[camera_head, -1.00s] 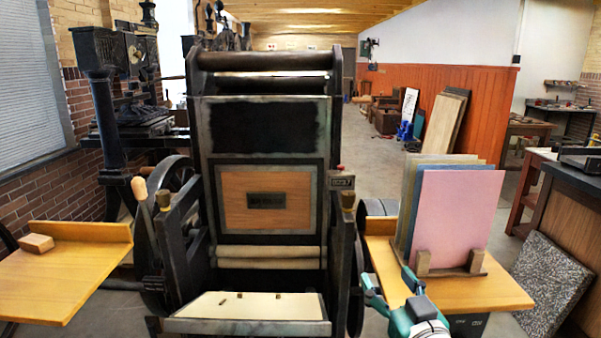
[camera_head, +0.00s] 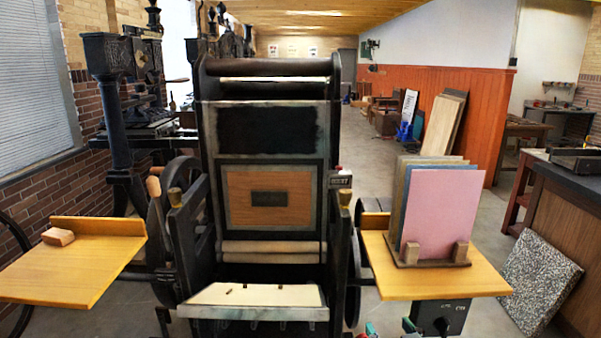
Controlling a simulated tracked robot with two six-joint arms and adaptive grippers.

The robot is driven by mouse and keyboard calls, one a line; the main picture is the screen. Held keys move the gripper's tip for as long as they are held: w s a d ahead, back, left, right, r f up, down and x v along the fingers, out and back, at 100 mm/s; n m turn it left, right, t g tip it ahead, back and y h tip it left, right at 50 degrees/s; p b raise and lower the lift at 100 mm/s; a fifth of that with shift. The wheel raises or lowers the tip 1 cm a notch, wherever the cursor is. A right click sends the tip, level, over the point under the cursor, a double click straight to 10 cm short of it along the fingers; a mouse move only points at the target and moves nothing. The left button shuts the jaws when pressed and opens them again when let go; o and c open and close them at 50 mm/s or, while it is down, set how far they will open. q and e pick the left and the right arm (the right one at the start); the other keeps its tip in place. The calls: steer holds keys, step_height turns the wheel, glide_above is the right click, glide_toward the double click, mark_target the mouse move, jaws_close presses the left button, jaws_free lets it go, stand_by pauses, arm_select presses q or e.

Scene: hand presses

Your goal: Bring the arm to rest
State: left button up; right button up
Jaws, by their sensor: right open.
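My right gripper (camera_head: 390,328) shows only as its two fingertips at the bottom edge, apart and with nothing between them. It is in front of the right side table and below its near edge, apart from the press. The rest of my right arm is out of view. My left gripper is not in view. The hand press (camera_head: 268,168) stands upright in the centre, with a wooden block framed in its bed and a cream sheet (camera_head: 255,295) on the sloped board at its front.
The right side table (camera_head: 471,283) holds a rack with pink, blue and tan boards (camera_head: 438,212). The left side table (camera_head: 75,275) carries a small wooden block (camera_head: 58,237). A speckled slab (camera_head: 540,282) leans at the right counter. Open floor lies between the right table and slab.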

steer(key=s+f+g+p, duration=0.1)
steer(key=s+f+g, duration=0.2)
steer(key=f, duration=0.6)
steer(key=s+f+g+p, duration=0.2)
steer(key=s+f+g, duration=0.15)
steer(key=f, duration=0.65)
steer(key=s+a+f+m+g+y, duration=0.1)
steer(key=s+f+g, duration=0.3)
steer(key=s, duration=0.5)
steer(key=s+a+f+m+g+y, duration=0.1)
steer(key=s+a+f+m+g, duration=0.1)
steer(key=s+f, duration=0.5)
steer(key=s+a+g, duration=0.1)
steer(key=s+a, duration=0.1)
steer(key=s, duration=0.1)
steer(key=shift+a+f+m+g+p, duration=0.15)
steer(key=shift+a+m+g+p, duration=0.05)
steer(key=shift+m+g+p, duration=0.2)
steer(key=shift+w, duration=0.1)
